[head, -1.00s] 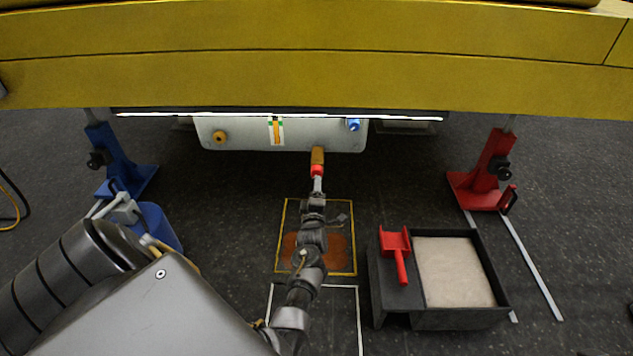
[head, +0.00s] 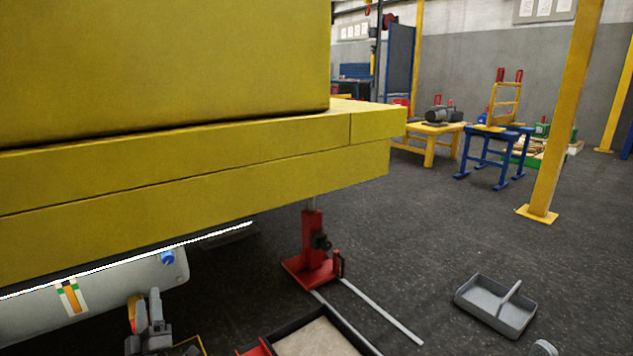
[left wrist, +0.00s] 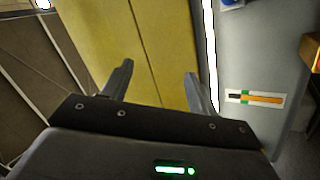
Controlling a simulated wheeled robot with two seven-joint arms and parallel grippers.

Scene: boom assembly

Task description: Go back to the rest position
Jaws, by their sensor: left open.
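My left gripper (head: 148,322) shows at the bottom left of the head view, its jaws pointing up in front of the grey-white panel (head: 105,305) under the yellow boom (head: 250,165). In the left wrist view its two fingers (left wrist: 155,90) are spread with nothing between them, and the yellow boom fills the background. An orange-brown block (left wrist: 311,52) is at the right edge of that view, apart from the fingers. My right gripper is in neither view.
A red stand (head: 312,255) is under the boom's end. A yellow post (head: 565,110) and blue table (head: 500,132) stand behind. Floor between is clear.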

